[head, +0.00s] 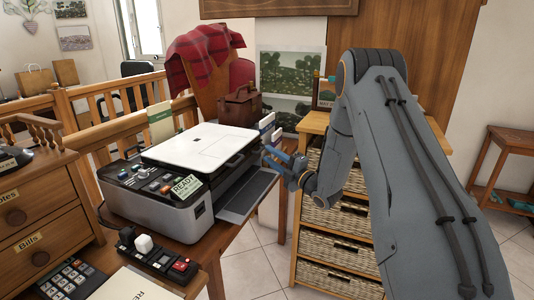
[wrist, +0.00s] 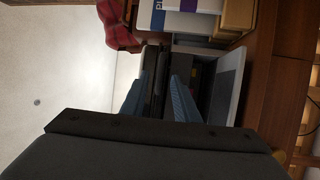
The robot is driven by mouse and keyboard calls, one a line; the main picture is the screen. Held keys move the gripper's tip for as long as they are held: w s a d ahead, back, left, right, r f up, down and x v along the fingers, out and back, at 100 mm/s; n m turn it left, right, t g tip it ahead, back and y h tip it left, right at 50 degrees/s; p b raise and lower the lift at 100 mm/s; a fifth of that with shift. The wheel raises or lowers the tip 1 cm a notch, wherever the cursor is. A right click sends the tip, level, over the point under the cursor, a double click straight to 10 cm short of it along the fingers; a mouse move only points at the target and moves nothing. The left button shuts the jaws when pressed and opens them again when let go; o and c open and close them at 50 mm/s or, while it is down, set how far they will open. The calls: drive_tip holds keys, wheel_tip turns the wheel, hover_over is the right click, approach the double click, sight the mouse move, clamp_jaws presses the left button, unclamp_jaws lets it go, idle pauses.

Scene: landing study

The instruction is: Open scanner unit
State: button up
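The printer (head: 160,205) stands on the wooden desk with its flat white scanner unit (head: 200,146) lying closed on top. My gripper (head: 267,155) is at the right side of the printer, near the scanner unit's edge and above the output tray (head: 248,195). In the wrist view, the two blue fingers of my gripper (wrist: 158,88) stand apart, with the dark edge of the scanner unit (wrist: 60,90) between or just beyond them. I cannot tell whether they touch it. The output tray (wrist: 228,85) shows to the right there.
A wicker-drawer cabinet (head: 340,215) stands right of the printer. A brown bag (head: 240,107) and a chair with a red plaid cloth (head: 205,55) are behind. A wooden railing (head: 110,130) runs behind left. A switch box (head: 155,255) sits in front.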

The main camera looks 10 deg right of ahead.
drive_tip(key=shift+x, duration=1.35)
clamp_jaws()
